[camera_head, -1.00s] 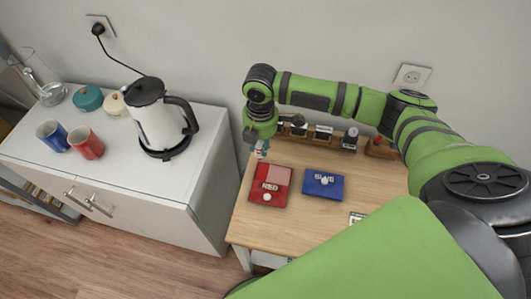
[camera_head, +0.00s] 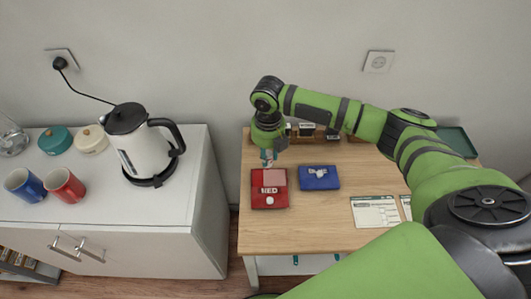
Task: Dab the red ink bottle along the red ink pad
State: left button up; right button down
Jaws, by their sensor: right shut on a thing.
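The red ink pad (camera_head: 270,201) lies on the wooden table. It is a red case marked RED with a paler pink-red panel at its back. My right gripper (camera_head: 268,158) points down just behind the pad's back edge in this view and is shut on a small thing. That thing is mostly hidden by the fingers, and I cannot make out its colour; the red ink bottle is not clearly seen elsewhere. I cannot tell whether it touches the pad. My left gripper is not in view.
A blue ink pad (camera_head: 319,184) lies just right of the red one. Printed cards (camera_head: 376,212) lie at the right, and a green tray (camera_head: 457,141) stands behind my arm. A white cabinet with a kettle (camera_head: 143,150) and mugs is at left. The table's front is clear.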

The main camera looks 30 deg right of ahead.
aim_at(270, 165)
jog(key=shift+s+d+f+n, duration=0.1)
jog(key=shift+d+f+n, duration=0.1)
jog(key=shift+n, duration=0.1)
jog(key=shift+f+b, duration=0.45)
jog(key=shift+b, duration=0.15)
notch_tip(270, 165, down, 2)
jog(key=b, duration=0.2)
jog(key=shift+b, duration=0.3)
pick_arm(q)
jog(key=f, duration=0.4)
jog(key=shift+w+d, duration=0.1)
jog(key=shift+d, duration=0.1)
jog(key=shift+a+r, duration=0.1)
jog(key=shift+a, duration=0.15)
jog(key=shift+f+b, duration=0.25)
jog(key=shift+b, duration=0.05)
pick_arm(e)
jog(key=shift+f, duration=0.55)
pick_arm(q)
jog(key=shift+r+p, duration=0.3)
jog(key=shift+p, duration=0.05)
pick_arm(e)
jog(key=shift+s+f, duration=0.2)
jog(key=shift+s, duration=0.05)
dwell(1.3)
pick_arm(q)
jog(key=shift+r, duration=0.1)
